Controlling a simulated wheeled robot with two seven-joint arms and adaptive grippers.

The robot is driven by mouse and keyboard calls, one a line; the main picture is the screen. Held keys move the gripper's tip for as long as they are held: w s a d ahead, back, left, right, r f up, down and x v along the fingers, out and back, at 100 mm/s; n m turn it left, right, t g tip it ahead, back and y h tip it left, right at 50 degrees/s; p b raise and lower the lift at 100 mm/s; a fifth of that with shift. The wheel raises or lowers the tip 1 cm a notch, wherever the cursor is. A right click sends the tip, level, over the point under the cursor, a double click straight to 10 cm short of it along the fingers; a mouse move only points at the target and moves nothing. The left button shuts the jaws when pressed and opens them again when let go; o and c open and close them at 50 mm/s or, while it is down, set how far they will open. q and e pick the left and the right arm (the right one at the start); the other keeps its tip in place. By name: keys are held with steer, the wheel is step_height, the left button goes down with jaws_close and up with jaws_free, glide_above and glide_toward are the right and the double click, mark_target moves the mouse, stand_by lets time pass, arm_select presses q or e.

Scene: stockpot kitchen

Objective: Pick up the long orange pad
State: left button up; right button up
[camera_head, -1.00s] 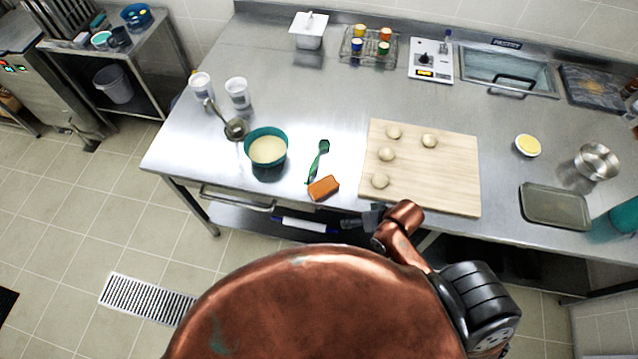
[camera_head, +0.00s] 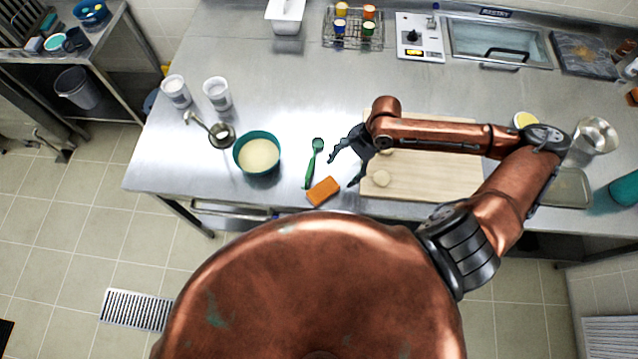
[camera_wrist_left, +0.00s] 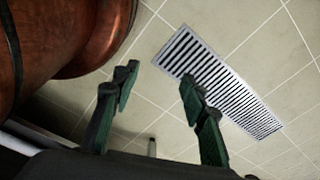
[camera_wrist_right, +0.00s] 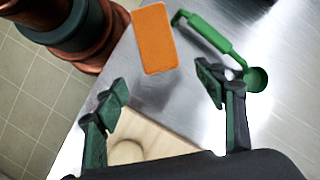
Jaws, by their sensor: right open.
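The long orange pad (camera_head: 323,191) lies flat on the steel table near its front edge. It also shows in the right wrist view (camera_wrist_right: 154,38), beyond my fingertips. My right gripper (camera_head: 343,166) is open and empty, just right of the pad and apart from it, with its fingers pointing left. In the right wrist view its two fingers (camera_wrist_right: 162,82) are spread wide. My left gripper shows only in the left wrist view (camera_wrist_left: 158,82); its fingers are apart with nothing between them, above the tiled floor.
A green spoon (camera_head: 315,162) lies just behind the pad. A teal bowl (camera_head: 257,153) of pale batter stands to the left. A wooden board (camera_head: 435,178) with dough balls lies under my right forearm. A floor drain (camera_wrist_left: 220,80) is below my left gripper.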

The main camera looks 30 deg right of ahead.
mark_target(332, 182)
steer(key=x, duration=0.2)
steer(key=shift+w+a+f, duration=0.15)
steer(key=shift+a+f, duration=0.1)
steer(key=shift+f, duration=0.05)
steer(key=x, duration=0.4)
steer(key=shift+f, duration=0.25)
steer(key=shift+a+f, duration=0.15)
steer(key=shift+f, duration=0.1)
arm_select(q)
steer(key=shift+s, duration=0.55)
arm_select(e)
steer(key=c, duration=1.3)
steer(key=shift+r, duration=0.1)
steer(key=shift+c, duration=0.2)
